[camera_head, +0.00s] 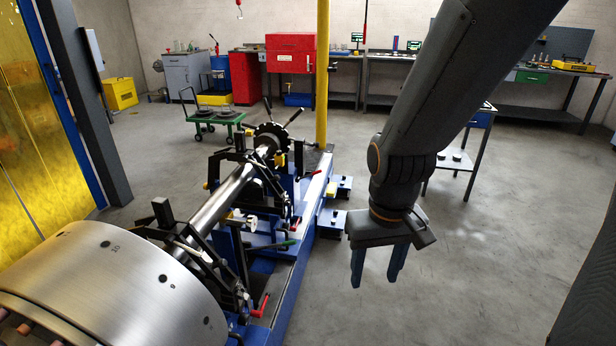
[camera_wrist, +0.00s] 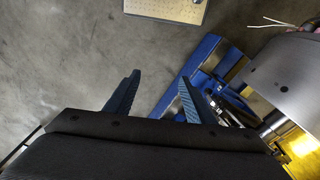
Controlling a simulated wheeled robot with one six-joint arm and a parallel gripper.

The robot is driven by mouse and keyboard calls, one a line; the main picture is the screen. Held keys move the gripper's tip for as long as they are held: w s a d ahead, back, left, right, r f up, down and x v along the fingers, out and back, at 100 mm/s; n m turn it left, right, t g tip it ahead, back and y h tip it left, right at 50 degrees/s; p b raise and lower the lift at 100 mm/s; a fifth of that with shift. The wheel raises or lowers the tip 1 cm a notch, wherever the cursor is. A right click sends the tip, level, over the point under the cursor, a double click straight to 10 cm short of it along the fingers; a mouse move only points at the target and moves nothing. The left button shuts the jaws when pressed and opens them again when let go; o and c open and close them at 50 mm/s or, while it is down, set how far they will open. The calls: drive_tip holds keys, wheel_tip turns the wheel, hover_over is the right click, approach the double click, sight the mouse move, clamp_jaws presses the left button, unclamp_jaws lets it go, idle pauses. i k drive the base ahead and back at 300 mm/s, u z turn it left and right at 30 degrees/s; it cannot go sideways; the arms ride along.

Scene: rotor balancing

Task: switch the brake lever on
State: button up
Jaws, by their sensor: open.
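The balancing machine has a blue bed (camera_head: 282,300) with a shiny rotor shaft (camera_head: 222,200) lying across black supports. Several small handles show on it: a red handle (camera_head: 262,305) near the front, another red handle (camera_head: 294,222) farther back, and a green-tipped handle (camera_head: 285,243) between them. I cannot tell which of them is the brake lever or how it is set. My gripper (camera_head: 375,280) points down to the right of the bed, apart from every handle. Its blue fingers are open and empty, also in the wrist view (camera_wrist: 160,80).
A large steel rotor drum (camera_head: 120,285) fills the front left. Blue feet (camera_head: 332,222) stick out from the bed's right side. A small table (camera_head: 455,160) stands behind my arm. A green cart (camera_head: 215,117) stands beyond the machine. The floor (camera_head: 480,270) at right is clear.

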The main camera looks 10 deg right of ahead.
sight(298, 178)
drive_tip(key=z, duration=0.7)
drive_tip(key=i, duration=2.2)
drive_tip(key=u, duration=0.65)
